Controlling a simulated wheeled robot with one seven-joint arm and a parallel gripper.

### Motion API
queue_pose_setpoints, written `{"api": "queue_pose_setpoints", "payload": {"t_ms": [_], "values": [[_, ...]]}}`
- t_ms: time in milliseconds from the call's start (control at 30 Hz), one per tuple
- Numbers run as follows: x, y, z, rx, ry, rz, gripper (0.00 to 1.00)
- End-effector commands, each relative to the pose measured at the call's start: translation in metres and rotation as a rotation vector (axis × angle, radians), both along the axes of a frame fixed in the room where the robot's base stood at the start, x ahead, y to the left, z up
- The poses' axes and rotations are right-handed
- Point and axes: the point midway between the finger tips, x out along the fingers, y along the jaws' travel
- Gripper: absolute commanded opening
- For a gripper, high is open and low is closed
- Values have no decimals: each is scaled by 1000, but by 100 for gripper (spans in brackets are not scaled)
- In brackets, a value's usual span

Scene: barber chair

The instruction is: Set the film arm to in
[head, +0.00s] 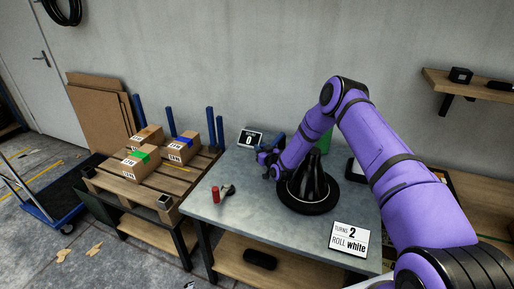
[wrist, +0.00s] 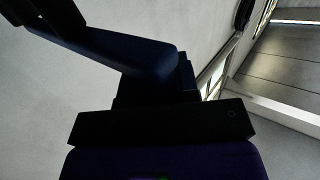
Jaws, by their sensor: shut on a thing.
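My gripper (head: 268,158) is at the left side of a round black base with a black cone-shaped load (head: 314,181) on the grey table. It is shut on a small dark part, which appears to be the film arm; my fingers mostly hide it. A blue piece (head: 279,138) shows just behind the gripper. In the wrist view, a dark blue bar (wrist: 140,55) runs from the upper left to the black gripper body; the held part cannot be made out clearly there.
A card (head: 350,239) reads "TURNS 2, ROLL white" at the table's front right. A small display (head: 251,138) shows 0. A red cylinder (head: 215,194) and a dark tool (head: 228,191) lie at the left. A pallet (head: 157,183) with several boxes stands further left. A green object (head: 322,143) is behind my arm.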

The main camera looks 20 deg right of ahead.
Motion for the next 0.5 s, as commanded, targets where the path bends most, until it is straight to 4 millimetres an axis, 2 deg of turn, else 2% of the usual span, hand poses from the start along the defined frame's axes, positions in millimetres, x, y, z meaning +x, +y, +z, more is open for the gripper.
{"api": "queue_pose_setpoints", "payload": {"t_ms": [167, 200, 300, 500], "values": [[-1, 2, -1, 1, 2, 3, 0], [-1, 3, -1, 1, 2, 3, 36], [-1, 2, -1, 1, 2, 3, 55], [0, 2, -1, 0, 1, 2, 55]]}}
